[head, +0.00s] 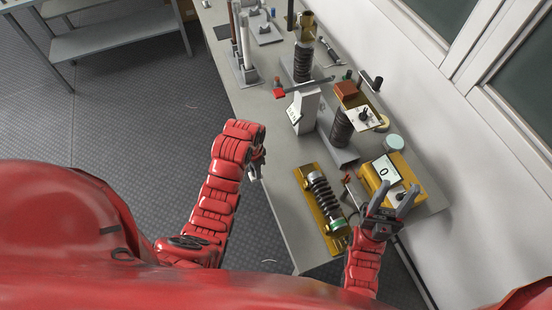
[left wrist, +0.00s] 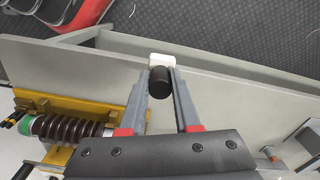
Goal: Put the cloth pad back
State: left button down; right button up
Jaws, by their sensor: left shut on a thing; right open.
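My left gripper (head: 257,163) is at the left edge of the bench. In the left wrist view its fingers (left wrist: 161,82) are shut on a small white pad (left wrist: 162,60) with a black round handle (left wrist: 159,80), which looks like the cloth pad. The pad shows over the bench's edge strip; I cannot tell its height above the bench. In the head view the pad is mostly hidden by the hand. My right gripper (head: 393,204) is open and empty, over or beside the yellow box with a dial (head: 381,172) at the bench's right side.
A dark ribbed fuse (head: 322,194) lies on a yellow base on the grey bench (head: 285,228); it also shows in the left wrist view (left wrist: 75,127). A grey-white stand (head: 303,110) and a ribbed column (head: 341,128) stand farther back. The bench strip left of the fuse is clear.

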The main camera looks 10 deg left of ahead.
pick_arm(q)
jog(key=w+d+f+b, duration=0.1)
jog(key=w+b, duration=0.1)
jog(key=w+d+f+b, duration=0.2)
jog(key=b, duration=0.1)
jog(key=shift+f, duration=0.1)
jog(key=w, duration=0.2)
jog(key=w+b, duration=0.1)
jog(key=shift+w+d, duration=0.2)
jog(key=shift+d, duration=0.1)
jog(key=w, duration=0.1)
jog(key=w+p, duration=0.1)
jog(key=w, duration=0.1)
jog(key=shift+d+r, duration=0.25)
jog(key=shift+w+d+f+p, duration=0.15)
jog(key=shift+w+p, duration=0.15)
jog(key=shift+w, duration=0.5)
notch_tip(320, 180, down, 2)
jog(key=shift+f+p, duration=0.1)
jog(key=shift+p, duration=0.3)
jog(key=shift+f, duration=0.75)
